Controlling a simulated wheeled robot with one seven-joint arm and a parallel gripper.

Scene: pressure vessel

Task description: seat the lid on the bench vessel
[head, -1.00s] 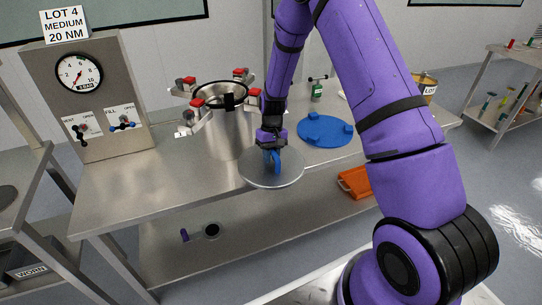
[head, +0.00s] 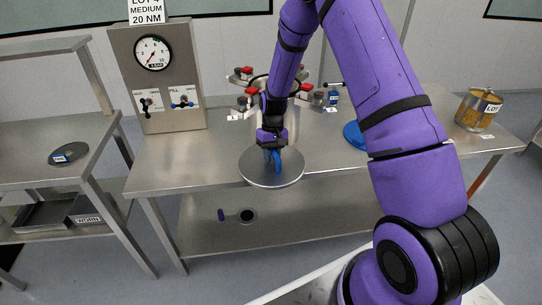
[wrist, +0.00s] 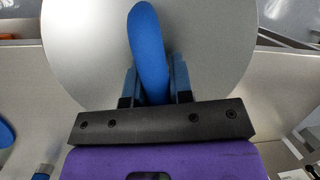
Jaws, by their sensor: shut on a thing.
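The lid (head: 257,176) is a round grey metal disc with a blue handle (wrist: 150,40) standing on it. My gripper (head: 272,157) is shut on that handle, and the lid hangs roughly level at the bench's front edge. The wrist view shows the handle between the two fingers, with the lid (wrist: 95,45) filling the upper middle. The bench vessel stands behind my arm in the head view and is mostly hidden. Its red-tipped clamps (head: 252,91) show on both sides of my arm. The lid is apart from the vessel, nearer to me.
The steel bench (head: 165,178) has bare top left of the lid. A gauge panel (head: 155,75) stands at its back left. A blue disc (head: 354,134) is partly behind my arm; a LOT jar (head: 478,110) stands right. A side table (head: 30,180) holds a dark disc (head: 68,153).

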